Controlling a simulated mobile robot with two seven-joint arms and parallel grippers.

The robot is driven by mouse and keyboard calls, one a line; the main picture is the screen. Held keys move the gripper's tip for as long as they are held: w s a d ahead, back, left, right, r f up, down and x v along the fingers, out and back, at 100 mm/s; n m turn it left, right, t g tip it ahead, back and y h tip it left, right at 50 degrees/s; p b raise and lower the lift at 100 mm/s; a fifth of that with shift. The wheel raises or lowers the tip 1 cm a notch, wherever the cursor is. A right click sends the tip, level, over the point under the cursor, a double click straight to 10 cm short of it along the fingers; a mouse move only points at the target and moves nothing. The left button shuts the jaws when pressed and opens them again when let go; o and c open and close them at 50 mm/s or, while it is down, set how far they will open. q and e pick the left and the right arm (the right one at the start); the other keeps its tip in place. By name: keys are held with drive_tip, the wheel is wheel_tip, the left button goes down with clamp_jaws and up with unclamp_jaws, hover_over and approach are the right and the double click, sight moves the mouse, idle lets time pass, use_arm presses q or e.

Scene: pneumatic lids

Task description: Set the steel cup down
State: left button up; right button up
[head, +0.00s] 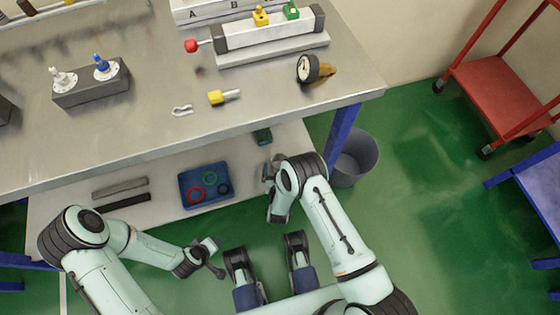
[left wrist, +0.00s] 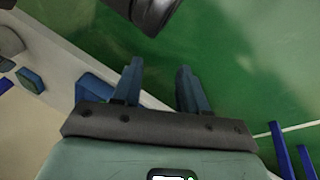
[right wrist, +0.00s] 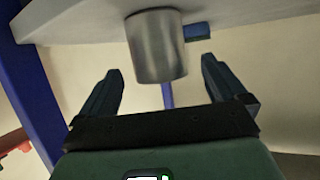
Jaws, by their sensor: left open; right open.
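The steel cup (right wrist: 155,48) shows in the right wrist view as a plain metal cylinder. It is just beyond the fingertips of my right gripper (right wrist: 160,78), in line with the gap between them. That gripper is open. The wrist picture appears turned over, and the cup's far end overlaps the pale lower shelf (right wrist: 90,22); I cannot tell exact contact. In the head view my right gripper (head: 270,170) is at the shelf's right end, and I cannot make out the cup clearly there. My left gripper (head: 213,256) is open and empty, low over the floor in front of the shelf.
A dark green block (head: 263,137) is on the shelf behind the right gripper. A blue tray (head: 190,199) with rings lies to the left. A blue table leg (head: 343,133) and a grey bin (head: 356,160) stand to the right. The steel worktop (head: 130,130) overhangs the shelf.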

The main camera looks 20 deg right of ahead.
use_arm(q)
drive_tip(key=shift+g, duration=0.6)
drive_tip(key=s, duration=0.1)
drive_tip(key=s+d+r+p, duration=0.1)
drive_tip(key=s+r, duration=0.1)
drive_tip(key=shift+s+d+r+p, duration=0.1)
drive_tip(key=shift+s+d+p, duration=0.2)
drive_tip(key=shift+d, duration=0.1)
use_arm(e)
drive_tip(key=s+d+r+g+y, duration=0.1)
drive_tip(key=s+g+y, duration=0.2)
drive_tip(key=s, duration=0.9)
drive_tip(key=s+d+r+m+g+y, duration=0.1)
drive_tip(key=s+d+r+g+y, duration=0.1)
drive_tip(key=s+g, duration=0.5)
drive_tip(key=s+y, duration=0.1)
drive_tip(key=s, duration=0.5)
drive_tip(key=shift+d+g+y, duration=0.2)
drive_tip(key=shift+g+y, duration=0.1)
drive_tip(key=shift+g, duration=0.1)
